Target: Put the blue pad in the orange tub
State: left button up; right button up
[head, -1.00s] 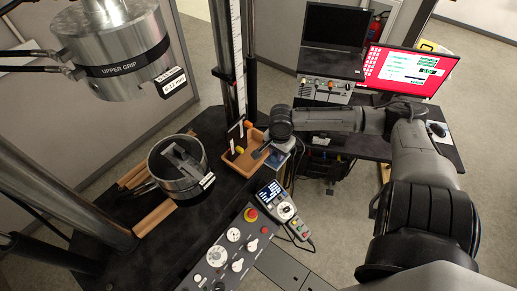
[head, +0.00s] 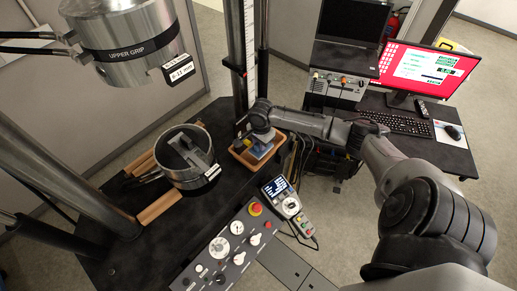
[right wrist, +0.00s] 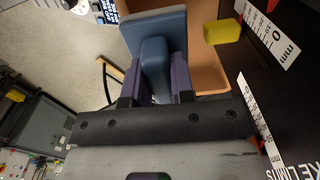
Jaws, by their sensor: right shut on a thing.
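The blue pad (right wrist: 153,35) is a flat slab with a raised grip block. My right gripper (right wrist: 153,85) is shut on that block, one purple finger on each side. The orange tub (right wrist: 208,75) lies behind and beside the pad in the right wrist view. In the head view, the pad (head: 262,150) shows over the right part of the tub (head: 246,161), below my right gripper (head: 259,139). I cannot tell whether the pad touches the tub's floor. My left gripper is not in view.
A yellow block (right wrist: 223,32) is at the tub. A ruler column (head: 248,60) rises close behind. A handheld controller (head: 283,196) and a control panel (head: 228,245) lie in front. The lower grip (head: 187,160) stands to the left; dark table is clear between.

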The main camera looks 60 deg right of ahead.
jog(key=shift+w+f, duration=0.35)
jog(key=shift+w, duration=0.15)
notch_tip(320, 180, down, 3)
jog(key=shift+f, duration=0.45)
jog(key=shift+f, duration=0.35)
jog(key=shift+f, duration=0.25)
jog(key=o, duration=0.9)
